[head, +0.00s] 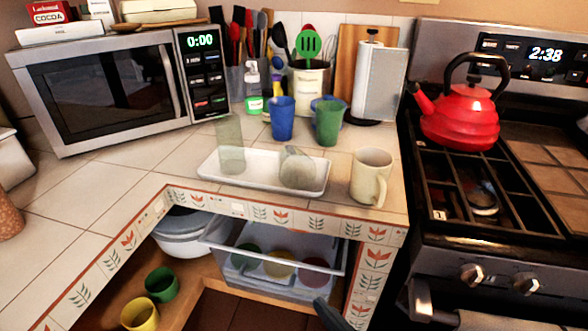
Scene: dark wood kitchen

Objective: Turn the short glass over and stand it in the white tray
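The white tray (262,184) lies on the tiled counter near its front edge. A short clear glass (298,172) is in the right part of the tray. It looks tipped on its side, but its see-through outline makes its exact pose hard to tell. A taller clear glass (230,150) stands upright at the tray's left end.
A cream mug (371,176) stands just right of the tray. Blue (282,118) and green (328,121) cups stand behind it. A microwave (105,92) is at left, a stove with a red kettle (460,118) at right. Below, an open shelf holds a clear bin (285,285).

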